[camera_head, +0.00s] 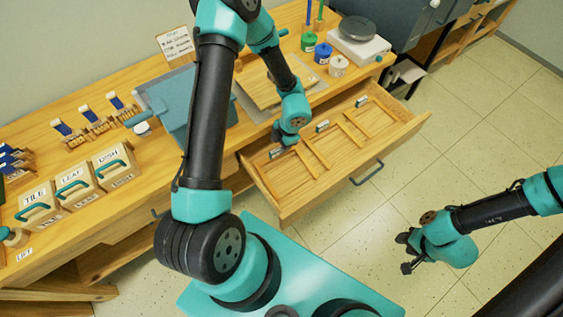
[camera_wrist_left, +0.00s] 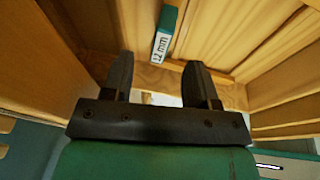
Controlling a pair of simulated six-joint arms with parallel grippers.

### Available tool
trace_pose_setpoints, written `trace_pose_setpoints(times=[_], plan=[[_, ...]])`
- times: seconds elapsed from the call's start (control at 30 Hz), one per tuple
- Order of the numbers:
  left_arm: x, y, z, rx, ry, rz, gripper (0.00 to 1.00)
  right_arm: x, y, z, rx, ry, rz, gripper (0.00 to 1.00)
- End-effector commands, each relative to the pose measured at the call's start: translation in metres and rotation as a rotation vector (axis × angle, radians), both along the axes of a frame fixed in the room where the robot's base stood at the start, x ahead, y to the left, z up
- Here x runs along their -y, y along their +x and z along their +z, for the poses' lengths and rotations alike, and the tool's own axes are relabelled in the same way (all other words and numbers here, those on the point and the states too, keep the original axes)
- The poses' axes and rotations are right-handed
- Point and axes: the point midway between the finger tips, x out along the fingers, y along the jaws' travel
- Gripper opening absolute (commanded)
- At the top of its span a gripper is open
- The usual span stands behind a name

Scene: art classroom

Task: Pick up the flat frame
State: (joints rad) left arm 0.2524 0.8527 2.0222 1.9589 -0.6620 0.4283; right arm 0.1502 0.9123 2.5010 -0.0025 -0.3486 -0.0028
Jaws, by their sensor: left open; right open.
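An open wooden drawer (camera_head: 405,124) holds several thin wooden strips (camera_head: 352,135) and small labelled teal pieces. I cannot tell for certain which wooden piece is the flat frame. My left gripper (camera_head: 288,136) is over the drawer's left part, its fingers mostly hidden by the wrist. In the left wrist view the left gripper (camera_wrist_left: 158,88) is open, with a wooden bar (camera_wrist_left: 152,74) and a teal piece labelled "12 mm" (camera_wrist_left: 164,38) just beyond the fingers. Nothing is visibly held. My right gripper (camera_head: 405,254) is open and empty over the floor at the right.
The wooden bench (camera_head: 75,235) carries labelled boxes (camera_head: 73,185), a blue-grey case (camera_head: 190,100), a wooden board (camera_head: 262,90), paint pots (camera_head: 322,54) and a scale (camera_head: 350,43). Drawer walls stand close around the left gripper.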

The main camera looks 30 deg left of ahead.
Motion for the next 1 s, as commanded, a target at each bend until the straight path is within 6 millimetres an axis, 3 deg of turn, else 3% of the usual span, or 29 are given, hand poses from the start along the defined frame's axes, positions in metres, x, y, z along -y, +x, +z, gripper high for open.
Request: trace_pose_setpoints(times=[0.43, 0.93, 1.0], plan=[[-0.01, -0.011, -0.047, -0.003, -0.001, 0.001, 0.53, 0.0, 0.0, 0.0, 0.0, 0.0, 0.0, 0.43], [-0.011, -0.011, -0.048, 0.0, -0.001, 0.0, 0.53, 0.0, 0.0, 0.0, 0.0, 0.0, 0.0, 0.43], [-0.011, -0.011, -0.048, 0.0, -0.001, 0.0, 0.48, 0.0, 0.0, 0.0, 0.0, 0.0, 0.0, 0.43]])
